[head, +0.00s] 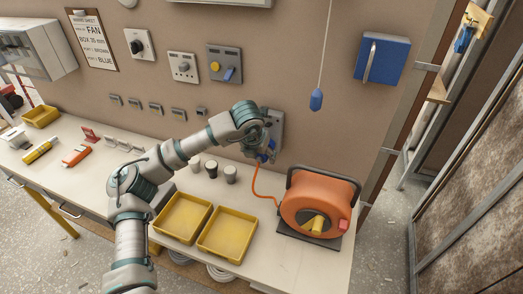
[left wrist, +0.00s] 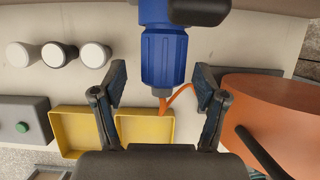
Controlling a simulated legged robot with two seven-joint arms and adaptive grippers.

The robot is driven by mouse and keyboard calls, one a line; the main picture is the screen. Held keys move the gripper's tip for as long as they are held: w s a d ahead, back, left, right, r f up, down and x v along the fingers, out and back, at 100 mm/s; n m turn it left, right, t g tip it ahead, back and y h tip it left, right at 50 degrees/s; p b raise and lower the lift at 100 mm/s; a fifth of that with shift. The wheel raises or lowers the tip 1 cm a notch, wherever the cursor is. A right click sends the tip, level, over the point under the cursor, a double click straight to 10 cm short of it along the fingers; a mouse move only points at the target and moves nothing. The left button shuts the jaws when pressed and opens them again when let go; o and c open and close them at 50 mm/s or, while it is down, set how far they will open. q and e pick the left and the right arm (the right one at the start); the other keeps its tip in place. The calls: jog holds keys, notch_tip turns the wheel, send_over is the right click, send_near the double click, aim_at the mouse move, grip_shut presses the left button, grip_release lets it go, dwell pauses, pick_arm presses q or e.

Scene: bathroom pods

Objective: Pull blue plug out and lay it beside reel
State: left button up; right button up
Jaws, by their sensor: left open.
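The blue plug (left wrist: 163,55) hangs at the top centre of the left wrist view, with an orange cable at its lower end. In the head view a bit of blue (head: 271,144) shows at the grey wall socket (head: 277,125), mostly hidden by my wrist. My left gripper (left wrist: 158,85) is open. Its fingers stand left and right of the plug's lower part, with gaps on both sides. The orange reel (head: 315,200) stands on the bench to the right, and fills the right of the left wrist view (left wrist: 275,110). My right gripper does not show.
Two yellow trays (head: 227,232) (head: 182,215) lie on the bench left of the reel. Several small cups (head: 230,173) stand behind them. The orange cable (head: 262,194) runs from the socket towards the reel. A strip of bench (head: 288,262) in front of the reel is clear.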

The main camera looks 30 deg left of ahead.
pick_arm(q)
jog(key=shift+w+a+f, duration=0.15)
jog(key=shift+a+f, duration=0.25)
jog(key=shift+d+r, duration=0.15)
jog(key=shift+d, duration=0.5)
jog(key=shift+c, duration=1.2)
jog(key=shift+d+r, duration=0.1)
jog(key=shift+d, duration=0.1)
jog(key=c, duration=0.4)
jog(key=shift+a, duration=0.15)
jog(key=c, duration=0.7)
jog(key=o, duration=0.6)
jog(key=shift+a, duration=0.25)
grip_shut()
